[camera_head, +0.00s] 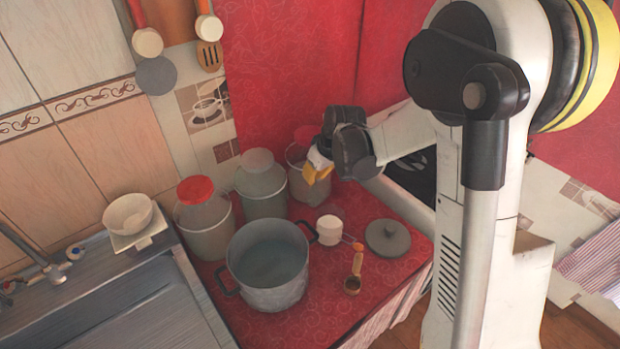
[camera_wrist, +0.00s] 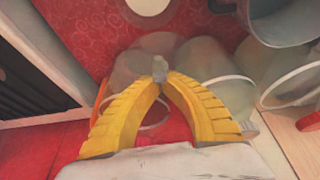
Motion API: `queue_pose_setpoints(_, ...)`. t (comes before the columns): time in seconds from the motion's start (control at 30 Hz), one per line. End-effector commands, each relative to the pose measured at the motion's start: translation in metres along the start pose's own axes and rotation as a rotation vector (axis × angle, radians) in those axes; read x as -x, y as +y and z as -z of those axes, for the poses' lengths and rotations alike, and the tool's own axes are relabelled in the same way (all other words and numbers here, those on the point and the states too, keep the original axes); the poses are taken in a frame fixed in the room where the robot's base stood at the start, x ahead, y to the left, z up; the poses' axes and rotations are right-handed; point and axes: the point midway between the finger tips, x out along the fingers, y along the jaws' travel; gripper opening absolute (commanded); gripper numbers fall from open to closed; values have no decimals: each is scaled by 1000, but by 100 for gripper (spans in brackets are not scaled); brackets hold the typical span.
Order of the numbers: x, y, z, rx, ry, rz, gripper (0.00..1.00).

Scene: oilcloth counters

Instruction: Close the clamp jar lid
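A clear glass jar (camera_head: 303,187) stands at the back of the red counter, and my gripper (camera_head: 316,172) is over its right side, hiding part of its rim. I take it as the clamp jar; its lid and clamp are not clear in the head view. In the wrist view, the yellow fingers of my gripper (camera_wrist: 160,76) come together at their tips, over cloudy glass (camera_wrist: 140,62) and a thin rim. A small grey piece shows at the tips; I cannot tell whether it is held or part of the fingers.
A grey-lidded jar (camera_head: 262,187) and a red-lidded jar (camera_head: 204,215) stand to the left. A pot (camera_head: 268,285), a white cup (camera_head: 328,228), a wooden-handled spoon (camera_head: 355,267) and a grey pot lid (camera_head: 388,238) are in front. A stove (camera_head: 415,170) lies to the right.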

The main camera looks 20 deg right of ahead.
Motion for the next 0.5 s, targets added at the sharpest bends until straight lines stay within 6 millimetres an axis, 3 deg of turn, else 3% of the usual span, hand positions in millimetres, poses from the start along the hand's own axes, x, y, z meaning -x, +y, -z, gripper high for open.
queue_pose_setpoints(0.4,15,1,-32,-2,397,-7,0)
queue_pose_setpoints(0.5,18,0,-37,2,404,-6,0)
